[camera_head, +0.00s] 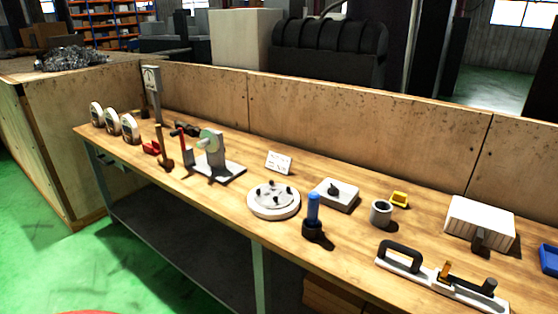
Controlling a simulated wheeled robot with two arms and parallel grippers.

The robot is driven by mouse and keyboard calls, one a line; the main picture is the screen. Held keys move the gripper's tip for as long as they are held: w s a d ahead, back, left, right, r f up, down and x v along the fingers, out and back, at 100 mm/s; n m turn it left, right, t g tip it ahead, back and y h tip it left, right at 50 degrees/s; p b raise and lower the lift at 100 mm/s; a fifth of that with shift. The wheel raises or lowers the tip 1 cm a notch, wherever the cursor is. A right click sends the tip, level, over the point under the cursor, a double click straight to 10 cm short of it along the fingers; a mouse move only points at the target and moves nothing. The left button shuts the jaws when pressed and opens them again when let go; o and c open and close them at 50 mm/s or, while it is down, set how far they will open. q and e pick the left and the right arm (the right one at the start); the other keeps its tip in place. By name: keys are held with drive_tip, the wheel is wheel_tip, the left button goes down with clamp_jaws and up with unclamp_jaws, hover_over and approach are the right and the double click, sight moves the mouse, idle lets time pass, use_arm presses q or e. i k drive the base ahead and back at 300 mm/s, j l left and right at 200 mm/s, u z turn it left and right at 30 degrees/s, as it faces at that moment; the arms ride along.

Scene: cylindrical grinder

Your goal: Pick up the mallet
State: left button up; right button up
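A tool that looks like the mallet (163,147) stands on the left part of the wooden workbench (225,195). Its brown wooden handle points up and its darker head rests on the bench top. I cannot be sure that it is the mallet, as it is small in view. It stands just left of a grey fixture (216,155) with a pale green disc, and right of a small red object (151,148). Neither of my grippers is in view.
White round gauges (97,115) stand at the bench's left end. A round plate (273,200), a blue-topped tool (313,208), a grey cup (381,213) and a white box (480,222) stand further right. A wooden panel (330,114) closes the back. Green floor lies in front.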

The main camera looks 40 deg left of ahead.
sight(162, 159)
drive_tip(key=j+u, duration=0.35)
drive_tip(key=u, duration=0.15)
drive_tip(key=j+u, duration=0.35)
drive_tip(key=u, duration=0.15)
drive_tip(key=i+j+u, duration=0.1)
drive_tip(key=j, duration=0.35)
drive_tip(key=i+j+u, duration=0.1)
drive_tip(key=j, duration=0.35)
drive_tip(key=i+j+u, duration=0.1)
drive_tip(key=i+j, duration=0.2)
drive_tip(key=j, duration=0.15)
drive_tip(key=i+j+u, duration=0.1)
drive_tip(key=j, duration=0.3)
drive_tip(key=i+j+u, duration=0.1)
drive_tip(key=i+j, duration=0.35)
drive_tip(key=j, duration=0.2)
drive_tip(key=i+j, duration=0.2)
drive_tip(key=j, duration=0.2)
drive_tip(key=i+j, duration=0.15)
drive_tip(key=j, duration=0.2)
